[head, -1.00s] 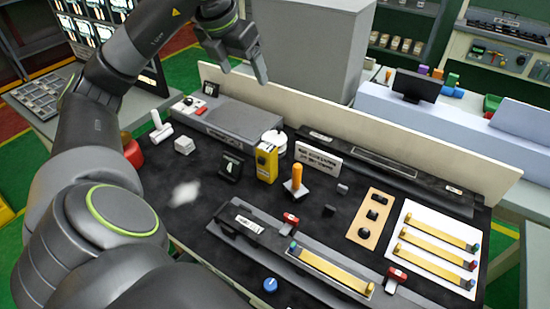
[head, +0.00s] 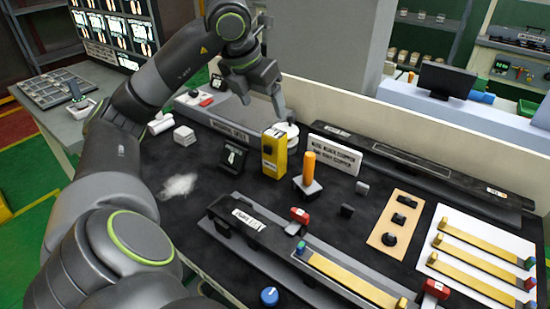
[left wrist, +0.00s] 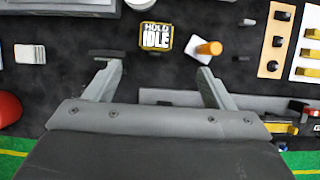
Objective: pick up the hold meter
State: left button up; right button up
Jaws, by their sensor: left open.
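The hold meter is a yellow upright box (head: 273,152) standing on the dark bench mat, left of an orange-handled tool (head: 308,171). In the left wrist view its top face (left wrist: 156,37) reads "HOLD IDLE". My left gripper (head: 262,104) is open and empty, above and behind the meter in the head view. In the left wrist view the meter lies beyond the gap between the open fingertips (left wrist: 158,68), apart from both. My right gripper is not in view.
A small black stand (head: 233,156) is left of the meter, and a white round object (head: 284,133) is close behind it. A white sign (head: 335,154) stands to the right. A rail fixture (head: 265,235) lies in front. A low wall (head: 400,130) bounds the bench's back.

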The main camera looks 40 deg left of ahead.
aim_at(273, 134)
pick_arm(q)
jog(key=p+x, duration=0.1)
jog(key=x, duration=1)
jog(key=shift+s, duration=0.1)
jog(key=x, duration=0.1)
jog(key=p+x, duration=0.1)
jog(key=x, duration=0.2)
jog(key=shift+a+f+p, duration=0.1)
jog(key=shift+a+p, duration=0.25)
jog(key=shift+a, duration=0.05)
jog(key=shift+w+f, duration=0.35)
jog(key=shift+f, duration=0.05)
jog(key=c, duration=1)
